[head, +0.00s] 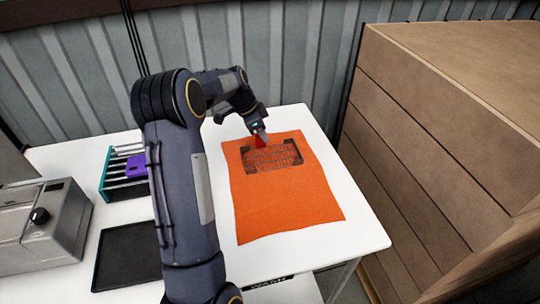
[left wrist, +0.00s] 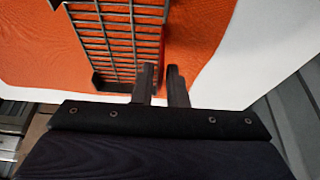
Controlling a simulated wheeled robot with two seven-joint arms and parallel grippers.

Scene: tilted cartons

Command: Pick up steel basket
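The steel basket (head: 272,158) is a dark wire-mesh tray lying on an orange mat (head: 285,210) on the white table. My left gripper (head: 262,138) is at the basket's far edge, pointing down. In the left wrist view the basket's mesh (left wrist: 115,30) is at the upper middle. The two dark fingers of my left gripper (left wrist: 162,78) are at the end of its right side wall, with a narrow gap between them. I cannot tell whether the wall sits between the fingers. My right gripper is not in view.
A grey machine with a black knob (head: 45,225) stands at the left. Beside it are a rack (head: 117,175) with a purple item (head: 138,166) and a black tray (head: 125,257). A corrugated wall is behind.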

